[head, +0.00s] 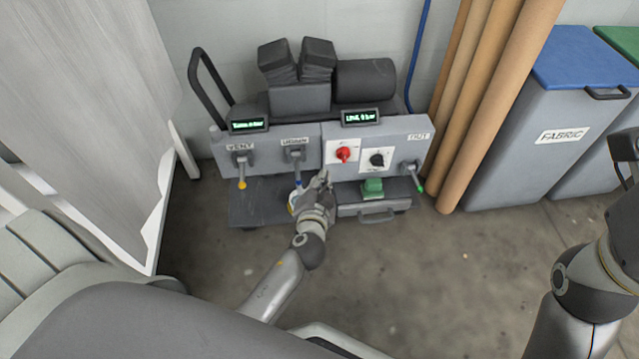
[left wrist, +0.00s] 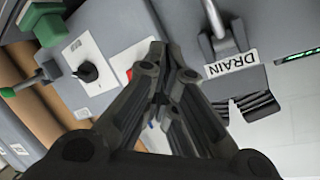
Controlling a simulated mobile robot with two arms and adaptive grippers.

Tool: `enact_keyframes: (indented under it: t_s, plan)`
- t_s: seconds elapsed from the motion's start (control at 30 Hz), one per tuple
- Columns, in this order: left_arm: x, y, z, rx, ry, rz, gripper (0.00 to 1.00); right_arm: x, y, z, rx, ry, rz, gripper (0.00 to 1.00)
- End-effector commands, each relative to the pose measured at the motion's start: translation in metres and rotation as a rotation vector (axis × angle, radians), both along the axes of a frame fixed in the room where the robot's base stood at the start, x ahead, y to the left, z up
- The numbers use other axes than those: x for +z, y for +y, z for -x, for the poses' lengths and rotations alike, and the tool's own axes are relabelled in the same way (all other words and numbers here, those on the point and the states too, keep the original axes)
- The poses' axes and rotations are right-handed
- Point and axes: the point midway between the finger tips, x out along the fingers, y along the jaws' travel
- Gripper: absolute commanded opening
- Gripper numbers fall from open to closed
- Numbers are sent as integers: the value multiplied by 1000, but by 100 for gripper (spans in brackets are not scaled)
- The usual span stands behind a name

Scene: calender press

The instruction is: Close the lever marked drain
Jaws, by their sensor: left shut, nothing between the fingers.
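The drain lever (head: 297,167) is on the front of the grey press cart, under a label reading DRAIN. My left gripper (head: 323,178) is shut and empty, just right of the lever and in front of the panel. I cannot tell whether they touch. A dark part of my right arm shows at the right edge; its fingers are unclear.
A vent lever (head: 241,168) with a yellow tip hangs at left. An out lever (head: 414,177) with a green tip is at right. Between them are a red knob (head: 343,154), a black knob (head: 378,159) and a green button (head: 372,187). Cardboard tubes (head: 487,100) stand at right.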

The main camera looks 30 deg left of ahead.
Motion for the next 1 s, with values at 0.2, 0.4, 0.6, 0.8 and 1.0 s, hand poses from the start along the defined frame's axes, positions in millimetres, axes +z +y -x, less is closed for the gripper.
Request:
enact_keyframes:
  t_s: [0.2,0.4,0.6,0.8,1.0]
  plan:
    - [-32,-16,47,0,16,3,0,0,1,4,-1,-28,0,38]
    - [-43,-25,72,0,12,2,0,4,1,8,-2,-52,3,38]
    - [-46,-28,82,0,10,2,0,7,2,10,-3,-63,4,38]
    - [-46,-28,82,0,10,2,0,7,2,10,-3,-61,4,38]
    - [-46,-28,82,0,10,2,0,7,2,10,-3,-62,4,38]
